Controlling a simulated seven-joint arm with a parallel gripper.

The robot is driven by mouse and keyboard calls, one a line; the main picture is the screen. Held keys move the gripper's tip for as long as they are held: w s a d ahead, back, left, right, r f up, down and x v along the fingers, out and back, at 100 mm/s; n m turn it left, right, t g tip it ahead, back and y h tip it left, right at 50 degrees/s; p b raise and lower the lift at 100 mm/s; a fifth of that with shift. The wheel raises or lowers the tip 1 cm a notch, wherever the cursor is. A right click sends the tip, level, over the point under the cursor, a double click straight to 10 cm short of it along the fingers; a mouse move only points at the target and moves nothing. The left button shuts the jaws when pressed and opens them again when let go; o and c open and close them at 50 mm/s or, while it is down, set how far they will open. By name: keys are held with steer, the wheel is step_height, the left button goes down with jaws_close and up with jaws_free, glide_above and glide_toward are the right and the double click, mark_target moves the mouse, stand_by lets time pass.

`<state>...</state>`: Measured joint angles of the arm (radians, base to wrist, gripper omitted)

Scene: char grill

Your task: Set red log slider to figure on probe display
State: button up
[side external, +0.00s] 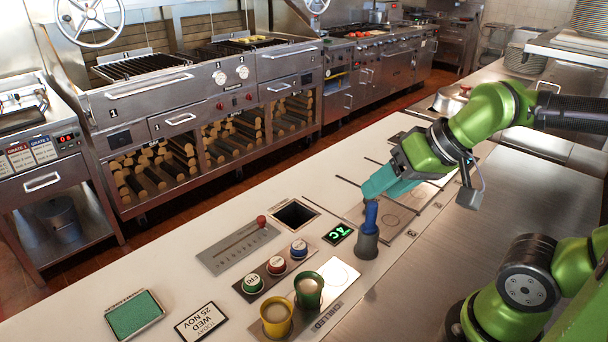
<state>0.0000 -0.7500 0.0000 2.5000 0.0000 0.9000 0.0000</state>
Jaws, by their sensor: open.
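The red slider knob (262,221) sits at the upper right end of a slot in a grey scale plate (232,250). The scale marks are too small to read. The probe display (340,233) is a small black panel with glowing green characters, turned away from this view; I cannot read the figure surely. A blue-handled probe (371,214) stands upright in a dark grey holder (367,243) just right of the display. My gripper (376,188), with teal fingers, is open right above the blue handle; I cannot tell whether they touch. It is well right of the slider.
A square opening (295,214) lies between slider and display. Green, red and blue buttons (276,265) sit in front of the slider. A yellow cup (276,317) and a green cup (309,289) stand nearby. A green pad (134,315) and date card (201,322) lie left.

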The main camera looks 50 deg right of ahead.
steer(key=shift+c, duration=0.4)
steer(key=n+g+y, duration=0.1)
steer(key=n+g, duration=0.3)
steer(key=n, duration=0.9)
glide_above(262, 217)
steer(key=s+d, duration=0.5)
step_height(262, 217, down, 7)
steer(key=x, duration=1.6)
steer(key=shift+a+f, duration=0.15)
steer(key=shift+a, duration=0.1)
steer(key=shift+c, duration=0.4)
jaws_close()
